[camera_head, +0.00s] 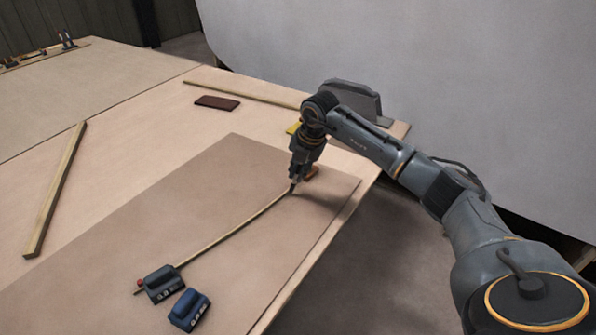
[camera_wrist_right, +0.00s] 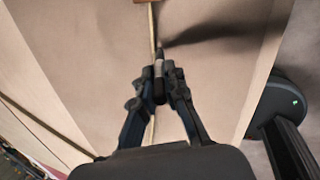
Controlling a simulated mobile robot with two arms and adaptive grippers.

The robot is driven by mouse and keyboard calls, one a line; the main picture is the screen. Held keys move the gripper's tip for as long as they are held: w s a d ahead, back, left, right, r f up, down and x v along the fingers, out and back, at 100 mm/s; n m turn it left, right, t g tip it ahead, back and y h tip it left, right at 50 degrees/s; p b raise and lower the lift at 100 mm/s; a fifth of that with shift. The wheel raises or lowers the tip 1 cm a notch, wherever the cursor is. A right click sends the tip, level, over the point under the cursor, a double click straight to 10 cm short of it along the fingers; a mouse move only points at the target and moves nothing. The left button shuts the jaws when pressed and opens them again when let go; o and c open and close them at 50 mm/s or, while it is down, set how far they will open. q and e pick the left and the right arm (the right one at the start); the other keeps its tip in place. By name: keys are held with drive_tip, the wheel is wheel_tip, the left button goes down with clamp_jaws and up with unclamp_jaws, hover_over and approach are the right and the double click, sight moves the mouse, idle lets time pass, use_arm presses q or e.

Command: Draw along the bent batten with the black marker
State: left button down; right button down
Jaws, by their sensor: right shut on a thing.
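The bent batten (camera_head: 236,231) is a thin pale strip lying in a gentle curve on the brown sheet (camera_head: 170,215). Its near end is by a dark ducks-like weight (camera_head: 163,284) and a small red piece (camera_head: 140,283). My right gripper (camera_head: 294,180) is over the batten's far end, shut on a slim dark marker (camera_wrist_right: 159,52) that points down at the sheet beside the batten. In the right wrist view the batten (camera_wrist_right: 152,22) runs past the marker tip; I cannot tell whether the tip touches the sheet. My left gripper is not in view.
A blue weight (camera_head: 189,309) sits beside the dark one. An orange-brown block (camera_head: 311,172) is just behind my right gripper. A straight wooden bar (camera_head: 56,190) lies at left, and a dark red block (camera_head: 217,103) and long strip (camera_head: 245,93) lie at the back.

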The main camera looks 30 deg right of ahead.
drive_tip(key=shift+f, duration=0.1)
idle(0.7)
drive_tip(key=shift+s+a, duration=0.1)
drive_tip(key=shift+a, duration=0.05)
drive_tip(key=shift+s+a+p, duration=0.2)
drive_tip(key=shift+a+p, duration=0.15)
drive_tip(key=shift+a, duration=0.15)
drive_tip(key=shift+a, duration=0.15)
drive_tip(key=shift+s+a+p, duration=0.25)
drive_tip(key=shift+a+p, duration=0.05)
drive_tip(key=shift+a, duration=0.3)
drive_tip(key=shift+s+a, duration=0.1)
drive_tip(key=shift+a, duration=0.5)
